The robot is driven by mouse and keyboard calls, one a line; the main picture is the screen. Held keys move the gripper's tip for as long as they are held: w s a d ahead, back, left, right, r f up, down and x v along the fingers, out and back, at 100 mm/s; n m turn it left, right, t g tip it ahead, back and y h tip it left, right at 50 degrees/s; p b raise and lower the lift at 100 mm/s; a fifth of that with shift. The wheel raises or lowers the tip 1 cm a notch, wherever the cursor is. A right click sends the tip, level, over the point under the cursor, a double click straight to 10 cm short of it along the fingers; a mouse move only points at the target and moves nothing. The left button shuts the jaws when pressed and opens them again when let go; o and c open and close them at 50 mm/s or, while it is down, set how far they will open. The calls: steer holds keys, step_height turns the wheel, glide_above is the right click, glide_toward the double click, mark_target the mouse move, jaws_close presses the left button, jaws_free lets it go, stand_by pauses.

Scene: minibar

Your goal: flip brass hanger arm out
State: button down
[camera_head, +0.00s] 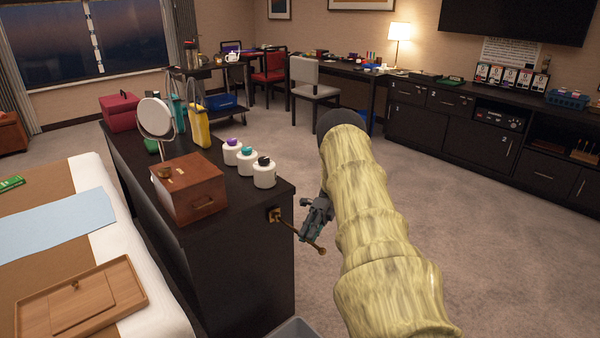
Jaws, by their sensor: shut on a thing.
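The brass hanger arm (312,244) is mounted by a small brass plate (274,215) on the end face of the dark cabinet (240,265). It sticks out from the plate toward the lower right and ends in a round knob (322,251). My gripper (313,222) is at the middle of the hanger arm, shut on it. The fingertips are small and dark here, and part of the hanger arm is hidden behind them. My arm in its pale yellow cover comes in from the lower right.
On the cabinet stand a wooden box (190,190), several white jars (264,173), a round mirror (155,117) and a yellow bottle (199,127). A grey bin (295,328) stands below at the bottom edge. The bed (75,215) is at left; open carpet lies at right.

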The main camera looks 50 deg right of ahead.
steer(key=shift+w+d, duration=0.1)
steer(key=c, duration=2)
jaws_free()
steer(key=o, duration=0.5)
steer(key=shift+d+f, duration=0.1)
steer(key=shift+d, duration=0.05)
steer(key=shift+a+r, duration=0.15)
steer(key=shift+r, duration=2.45)
steer(key=shift+a+r, duration=0.1)
steer(key=shift+r, duration=2.5)
